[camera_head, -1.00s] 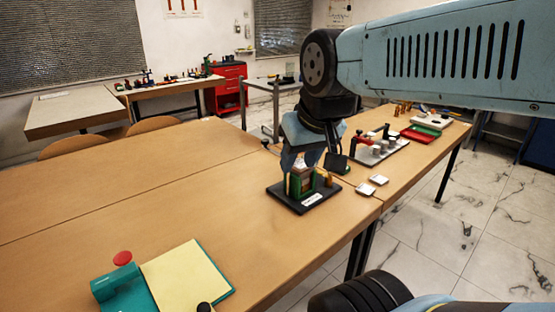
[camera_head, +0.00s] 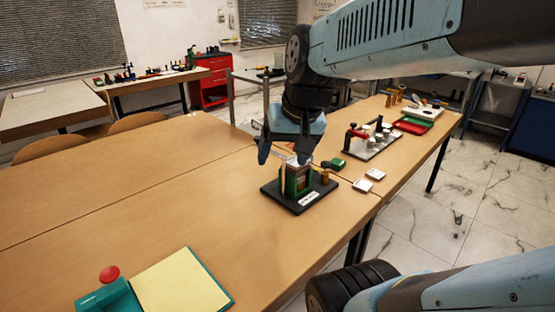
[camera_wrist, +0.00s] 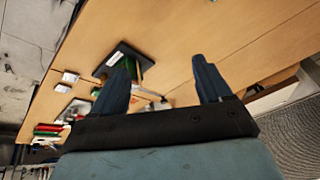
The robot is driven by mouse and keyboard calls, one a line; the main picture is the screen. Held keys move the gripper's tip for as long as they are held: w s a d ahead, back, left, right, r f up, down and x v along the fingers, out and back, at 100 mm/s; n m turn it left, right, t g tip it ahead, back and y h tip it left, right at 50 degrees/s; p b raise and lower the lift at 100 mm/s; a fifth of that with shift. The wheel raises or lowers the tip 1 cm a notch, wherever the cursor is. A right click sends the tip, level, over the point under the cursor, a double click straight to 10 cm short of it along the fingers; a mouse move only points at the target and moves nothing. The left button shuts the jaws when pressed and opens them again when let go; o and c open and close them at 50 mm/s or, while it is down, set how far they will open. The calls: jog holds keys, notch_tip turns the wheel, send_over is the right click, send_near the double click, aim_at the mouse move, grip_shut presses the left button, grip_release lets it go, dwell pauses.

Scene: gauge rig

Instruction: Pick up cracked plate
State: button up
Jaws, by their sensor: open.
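My gripper (camera_head: 284,158) is open, just above and behind a small rig in the head view. The rig has a black base (camera_head: 292,205) with a white label and an upright green holder (camera_head: 297,182). I cannot make out a crack on any plate; a pale edge at the holder's top is partly hidden by my fingers. In the wrist view my open gripper (camera_wrist: 163,78) has its fingers wide apart. There the rig's black base (camera_wrist: 118,55) lies beyond the left finger, which partly covers the green holder.
Two small white plates (camera_head: 362,185) (camera_head: 375,174) lie right of the rig, near the table's edge. A grey fixture (camera_head: 368,148) with a red part and a red tray (camera_head: 411,126) stand farther back. A teal block and cream pad (camera_head: 185,280) lie in front. The table's left is clear.

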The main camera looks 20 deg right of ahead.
jog(key=shift+o, duration=0.3)
jog(key=w+d+f+m+g+y, duration=0.1)
jog(key=w+f+m+y, duration=0.2)
jog(key=w+f+m, duration=0.3)
jog(key=shift+w+d+f+m+y, duration=0.25)
jog(key=shift+w+f+m+y, duration=0.05)
jog(key=shift+w+m, duration=0.55)
jog(key=m+t, duration=0.9)
jog(key=m, duration=1.3)
send_near(296, 163)
jog(key=shift+d+x, duration=0.2)
jog(key=shift+x, duration=1.25)
jog(key=shift+d+x, duration=0.15)
jog(key=shift+x, duration=1.25)
jog(key=shift+d+x, duration=0.2)
jog(key=shift+x, duration=1.25)
jog(key=shift+w, duration=0.15)
jog(key=c, duration=0.8)
jog(key=shift+c, duration=0.2)
